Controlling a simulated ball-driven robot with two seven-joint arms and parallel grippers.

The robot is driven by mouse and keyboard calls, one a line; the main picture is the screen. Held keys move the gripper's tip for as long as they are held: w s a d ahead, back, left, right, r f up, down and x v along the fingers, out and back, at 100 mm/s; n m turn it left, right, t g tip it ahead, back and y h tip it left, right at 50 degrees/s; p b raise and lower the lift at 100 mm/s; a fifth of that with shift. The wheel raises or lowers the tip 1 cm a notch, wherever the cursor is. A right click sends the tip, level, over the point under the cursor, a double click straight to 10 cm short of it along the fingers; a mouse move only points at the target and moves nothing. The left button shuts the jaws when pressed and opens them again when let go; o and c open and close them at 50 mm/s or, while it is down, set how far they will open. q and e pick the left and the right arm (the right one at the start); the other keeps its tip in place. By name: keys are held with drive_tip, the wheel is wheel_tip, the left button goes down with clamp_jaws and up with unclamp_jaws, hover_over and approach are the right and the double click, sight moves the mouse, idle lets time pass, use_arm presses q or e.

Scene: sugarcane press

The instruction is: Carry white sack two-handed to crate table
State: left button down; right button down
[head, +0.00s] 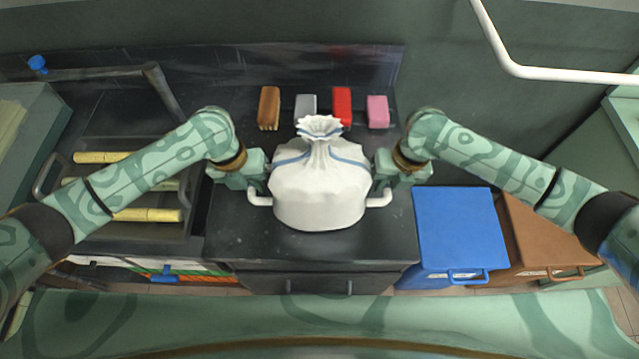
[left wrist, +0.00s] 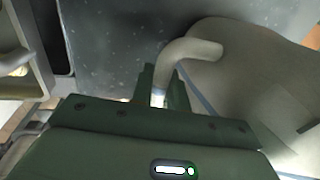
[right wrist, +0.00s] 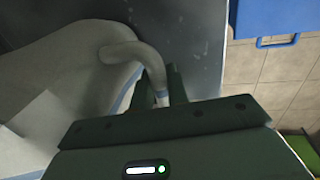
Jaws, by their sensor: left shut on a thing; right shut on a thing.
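The white sack (head: 320,190), tied at the neck with blue stripes, is upright at the middle of the dark counter (head: 240,225). It has a white handle on each side. My left gripper (head: 262,188) is shut on the left handle (left wrist: 190,52). My right gripper (head: 382,187) is shut on the right handle (right wrist: 142,58). The sack fills the right of the left wrist view (left wrist: 245,85) and the left of the right wrist view (right wrist: 60,85). I cannot tell whether its bottom touches the counter. No crate table is clearly identifiable.
Brown (head: 269,108), grey (head: 306,104), red (head: 342,106) and pink (head: 377,111) blocks stand behind the sack. A tray with yellow cane pieces (head: 147,215) is at left. A blue bin (head: 458,228) and a brown bin (head: 540,240) stand at right. A white pipe (head: 560,75) is upper right.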

use_arm(q)
drive_tip(key=shift+w+r, duration=0.1)
drive_tip(key=shift+r, duration=0.05)
use_arm(e)
drive_tip(key=shift+w+r, duration=0.1)
drive_tip(key=shift+r, duration=0.05)
